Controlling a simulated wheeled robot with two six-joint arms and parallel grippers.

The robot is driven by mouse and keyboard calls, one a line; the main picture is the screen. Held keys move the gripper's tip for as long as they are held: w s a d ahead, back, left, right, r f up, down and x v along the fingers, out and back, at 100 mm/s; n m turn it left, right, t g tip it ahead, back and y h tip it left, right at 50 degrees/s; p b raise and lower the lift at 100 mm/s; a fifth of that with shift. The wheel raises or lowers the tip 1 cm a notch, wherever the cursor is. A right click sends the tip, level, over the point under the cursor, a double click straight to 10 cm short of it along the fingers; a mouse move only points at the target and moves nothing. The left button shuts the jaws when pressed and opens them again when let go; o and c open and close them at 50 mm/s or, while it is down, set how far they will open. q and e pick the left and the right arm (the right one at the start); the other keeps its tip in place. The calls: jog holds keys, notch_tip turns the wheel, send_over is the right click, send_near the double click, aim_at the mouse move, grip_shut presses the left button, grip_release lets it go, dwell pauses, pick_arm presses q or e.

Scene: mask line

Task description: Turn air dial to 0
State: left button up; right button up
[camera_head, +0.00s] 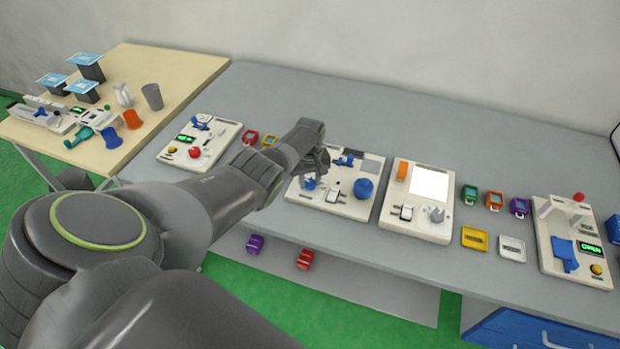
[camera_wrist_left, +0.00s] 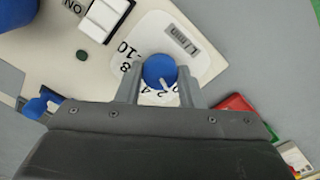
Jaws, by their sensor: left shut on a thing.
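The air dial (camera_wrist_left: 160,71) is a small blue round knob with a white pointer, on a white plate with a printed number scale. In the left wrist view the two fingers of my left gripper (camera_wrist_left: 160,88) sit on either side of the knob, shut on it. The lower part of the scale is partly hidden by the knob and gripper. In the head view the blue dial (camera_head: 309,184) is on the middle panel, just below my left gripper (camera_head: 318,170). My right gripper is not in view.
On the same panel (camera_head: 345,208) are a white rocker switch (camera_head: 333,191) and a large blue ball-shaped part (camera_head: 364,188). Another panel with a white screen (camera_head: 430,181) stands to the right.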

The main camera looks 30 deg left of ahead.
aim_at(310, 182)
pick_arm(q)
jog(key=shift+w+r+n, duration=0.1)
jog(key=shift+n, duration=0.6)
jog(key=o, duration=1)
jog(key=shift+r+p, duration=0.5)
notch_tip(310, 182, up, 5)
jog(key=shift+f+p, duration=0.1)
jog(key=shift+p, duration=0.9)
notch_tip(310, 182, up, 12)
jog(key=b, duration=0.1)
jog(key=shift+f, duration=0.25)
